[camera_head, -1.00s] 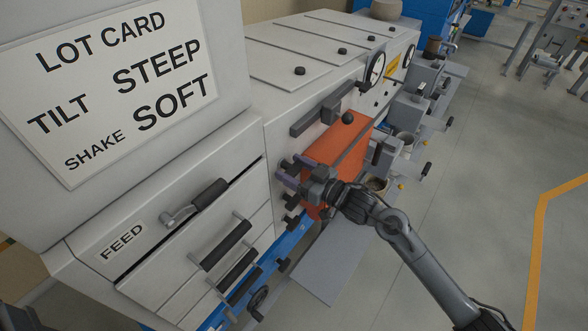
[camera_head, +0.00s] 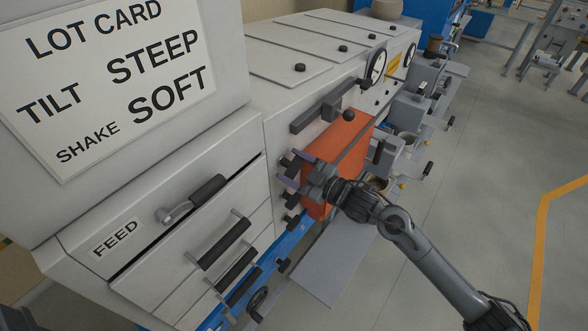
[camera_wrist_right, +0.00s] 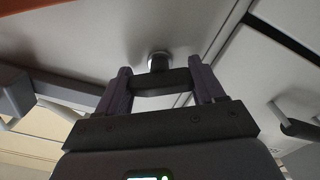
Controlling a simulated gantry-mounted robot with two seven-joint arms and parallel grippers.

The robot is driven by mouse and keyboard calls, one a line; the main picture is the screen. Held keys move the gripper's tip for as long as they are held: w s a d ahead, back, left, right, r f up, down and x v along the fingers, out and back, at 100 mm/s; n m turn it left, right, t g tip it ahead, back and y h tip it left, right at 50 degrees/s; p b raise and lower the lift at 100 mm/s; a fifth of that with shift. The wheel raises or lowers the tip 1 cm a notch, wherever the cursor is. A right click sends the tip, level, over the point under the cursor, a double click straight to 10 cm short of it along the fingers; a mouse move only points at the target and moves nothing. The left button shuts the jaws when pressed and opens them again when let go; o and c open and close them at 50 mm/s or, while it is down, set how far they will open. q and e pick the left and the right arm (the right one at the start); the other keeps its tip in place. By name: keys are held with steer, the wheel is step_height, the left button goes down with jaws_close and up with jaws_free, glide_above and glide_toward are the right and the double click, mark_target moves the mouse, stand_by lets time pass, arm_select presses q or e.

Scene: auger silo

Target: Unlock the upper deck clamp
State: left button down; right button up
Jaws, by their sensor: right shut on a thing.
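The upper deck clamp (camera_wrist_right: 160,84) shows in the right wrist view as a dark bar handle on a short silver shaft, which comes out of a pale panel. My right gripper (camera_wrist_right: 161,84) is shut on this bar, one purple-grey finger at each end. In the head view my right gripper (camera_head: 294,169) is at the white machine's front face, just left of the orange box, and its fingers and wrist partly hide the clamp. More dark clamp handles (camera_head: 292,200) sit below it on the same face. My left gripper is not in view.
An orange box (camera_head: 338,150) stands out from the face close beside my right wrist. A dark rail with a ball-ended lever (camera_head: 348,115) is above it. A grey plate (camera_head: 325,262) juts out below. Dark drawer handles (camera_head: 225,243) are at left. The floor at right is clear.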

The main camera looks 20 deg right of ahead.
steer(key=n+b, duration=0.1)
steer(key=n, duration=0.2)
steer(key=shift+f+n+b, duration=0.15)
steer(key=shift+n+b, duration=0.25)
steer(key=n+b, duration=0.1)
steer(key=n, duration=0.1)
steer(key=shift+n+b, duration=0.35)
steer(key=shift+n, duration=0.05)
steer(key=n+b, duration=0.3)
steer(key=n, duration=0.1)
steer(key=shift+n+b, duration=0.35)
steer(key=shift+n, duration=0.35)
steer(key=o, duration=1)
steer(key=shift+o, duration=0.2)
